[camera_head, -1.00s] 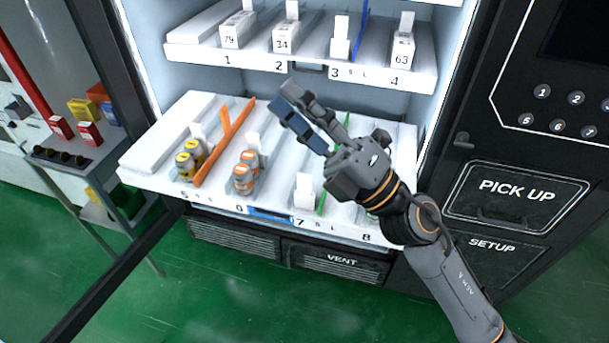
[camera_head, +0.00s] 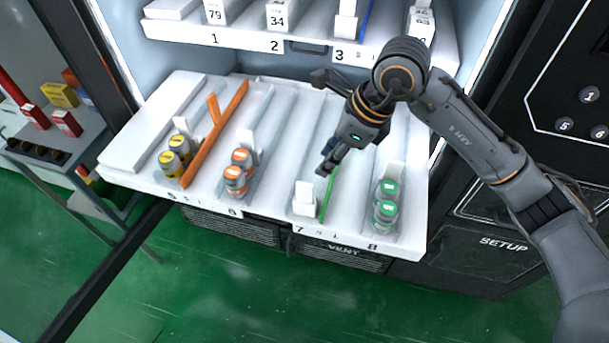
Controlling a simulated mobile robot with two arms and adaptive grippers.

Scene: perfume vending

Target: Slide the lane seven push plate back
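The white lane seven push plate (camera_head: 304,200) stands near the front of its lane on the pulled-out lower shelf (camera_head: 140,183), just above the 7 label. No bottles show in that lane. A thin green divider (camera_head: 328,194) stands just right of the plate. My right gripper (camera_head: 325,167) points down over the lane, behind and slightly right of the plate, near the divider's upper end. Its dark fingers look close together and overlap in this view, so their opening cannot be told. It seems apart from the plate. My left gripper is not in view.
Orange-capped bottles (camera_head: 236,172) stand in lane six, yellow-capped ones (camera_head: 173,160) beside an orange divider (camera_head: 214,135), and green-capped ones (camera_head: 386,205) in lane eight. The upper shelf (camera_head: 190,32) overhangs the back. The machine's dark front (camera_head: 490,205) lies right.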

